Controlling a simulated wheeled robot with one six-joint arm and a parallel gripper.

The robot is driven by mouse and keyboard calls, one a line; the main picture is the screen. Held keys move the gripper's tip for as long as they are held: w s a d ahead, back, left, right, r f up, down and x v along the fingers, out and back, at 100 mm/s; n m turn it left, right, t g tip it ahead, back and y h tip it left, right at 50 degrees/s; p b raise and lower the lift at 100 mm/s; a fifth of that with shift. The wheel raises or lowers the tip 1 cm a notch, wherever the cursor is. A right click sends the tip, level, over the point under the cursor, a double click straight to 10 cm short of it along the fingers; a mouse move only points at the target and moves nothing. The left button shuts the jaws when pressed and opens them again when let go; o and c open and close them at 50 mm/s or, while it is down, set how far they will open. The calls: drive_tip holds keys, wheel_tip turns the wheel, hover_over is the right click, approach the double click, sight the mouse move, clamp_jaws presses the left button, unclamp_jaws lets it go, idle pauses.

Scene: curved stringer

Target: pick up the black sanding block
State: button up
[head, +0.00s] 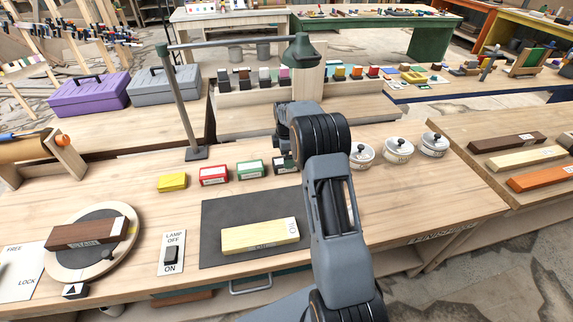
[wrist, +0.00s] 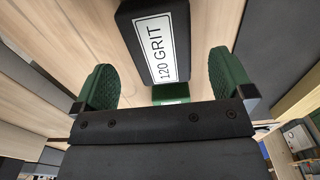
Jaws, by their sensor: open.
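The black sanding block (wrist: 135,30) fills the upper middle of the wrist view, with a white label reading "120 GRIT". My gripper (wrist: 165,80) is open, with one green finger pad on each side in the wrist view. The block lies in line with the gap between the pads, and I see no contact. How deep it sits between them I cannot tell. My fingertips are hidden in the head view.
Green (head: 250,169), red (head: 214,175) and yellow (head: 172,182) blocks stand left of it. White lidded pots (head: 397,150) stand to the right. A dark mat (head: 222,222) with a pale wooden block (head: 260,235) lies in front. A lamp post (head: 180,105) rises behind left.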

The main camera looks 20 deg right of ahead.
drive_tip(key=shift+f, duration=1.7)
drive_tip(key=shift+c, duration=0.2)
drive_tip(key=c, duration=1)
